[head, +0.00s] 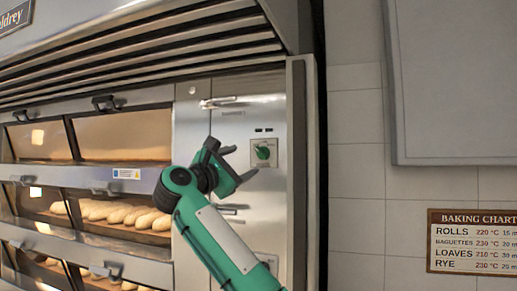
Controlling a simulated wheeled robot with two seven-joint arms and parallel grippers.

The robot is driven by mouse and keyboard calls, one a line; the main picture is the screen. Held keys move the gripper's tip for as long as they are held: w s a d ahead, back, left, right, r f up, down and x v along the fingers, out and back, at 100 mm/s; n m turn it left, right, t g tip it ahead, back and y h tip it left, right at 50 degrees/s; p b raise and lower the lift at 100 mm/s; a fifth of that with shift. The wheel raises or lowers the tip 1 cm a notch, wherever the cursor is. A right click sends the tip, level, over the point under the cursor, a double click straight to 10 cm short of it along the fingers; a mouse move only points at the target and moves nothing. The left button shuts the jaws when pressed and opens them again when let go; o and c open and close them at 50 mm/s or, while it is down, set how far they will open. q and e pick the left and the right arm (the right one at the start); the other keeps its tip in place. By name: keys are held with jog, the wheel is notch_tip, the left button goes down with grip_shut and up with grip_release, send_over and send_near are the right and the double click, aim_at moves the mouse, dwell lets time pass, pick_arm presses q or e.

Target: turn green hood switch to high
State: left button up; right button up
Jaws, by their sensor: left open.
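The green hood switch (264,152) is a small round knob on a square plate on the steel panel right of the oven doors. Its pointer setting is too small to read. My left gripper (242,162) is just left of the switch, its dark fingers apart and pointing toward it. The gripper looks empty, and I see a small gap between its fingertips and the knob in the picture. I cannot tell how far it is from the panel in depth. My right gripper is not in view.
A lever handle (222,102) sticks out of the panel above the gripper, with another bar (230,209) below it. Oven decks with loaves (118,214) stand at left, under a slatted hood (140,45). A baking chart (472,241) hangs on the tiled wall at right.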

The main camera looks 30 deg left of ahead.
aim_at(260, 153)
pick_arm(q)
jog(key=p+x, duration=0.3)
jog(key=x, duration=0.4)
jog(key=shift+w+r, duration=0.15)
jog(key=shift+w, duration=0.6)
jog(key=c, duration=1)
